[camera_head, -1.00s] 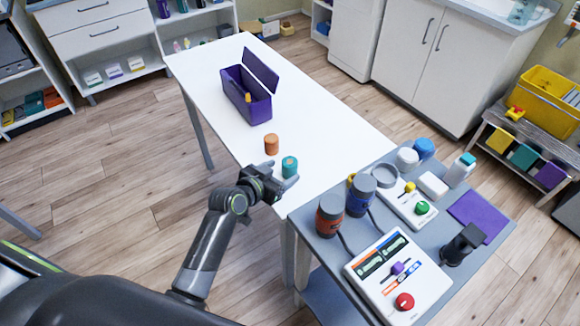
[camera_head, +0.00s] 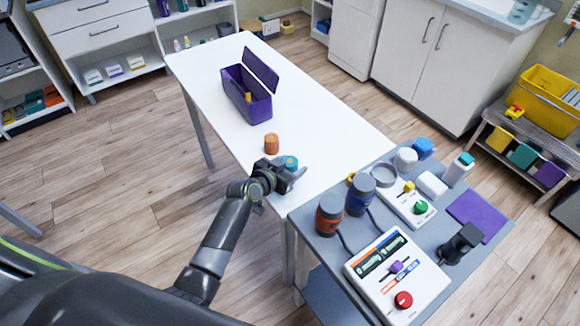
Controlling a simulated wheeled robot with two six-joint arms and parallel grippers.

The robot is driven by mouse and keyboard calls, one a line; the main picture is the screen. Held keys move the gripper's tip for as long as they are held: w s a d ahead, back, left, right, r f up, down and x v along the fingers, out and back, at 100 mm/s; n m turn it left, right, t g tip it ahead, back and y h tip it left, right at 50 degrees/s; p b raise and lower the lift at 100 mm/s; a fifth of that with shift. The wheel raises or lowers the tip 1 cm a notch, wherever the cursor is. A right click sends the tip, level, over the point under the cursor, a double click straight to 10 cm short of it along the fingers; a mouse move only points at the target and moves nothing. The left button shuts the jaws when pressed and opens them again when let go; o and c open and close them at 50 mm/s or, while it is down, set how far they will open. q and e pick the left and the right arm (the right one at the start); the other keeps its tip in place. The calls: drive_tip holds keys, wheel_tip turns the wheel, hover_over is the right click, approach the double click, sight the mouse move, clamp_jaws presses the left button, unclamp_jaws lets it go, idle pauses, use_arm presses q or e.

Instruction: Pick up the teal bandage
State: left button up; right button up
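The teal bandage (camera_head: 291,161) is a small roll standing on the white table near its right end; its lower part is hidden by my gripper. My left gripper (camera_head: 286,167) is low over the table at the bandage, with one finger on either side of it. The fingers look spread wider than the roll, and I see no clear grip.
An orange roll (camera_head: 271,143) stands just behind the bandage. An open purple box (camera_head: 247,98) with a raised lid is farther back on the white table (camera_head: 330,140). A grey table (camera_head: 335,250) at right holds devices, jars and a purple mat (camera_head: 477,216).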

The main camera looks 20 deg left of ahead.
use_arm(q)
drive_tip(key=c, duration=0.8)
drive_tip(key=shift+o, duration=0.2)
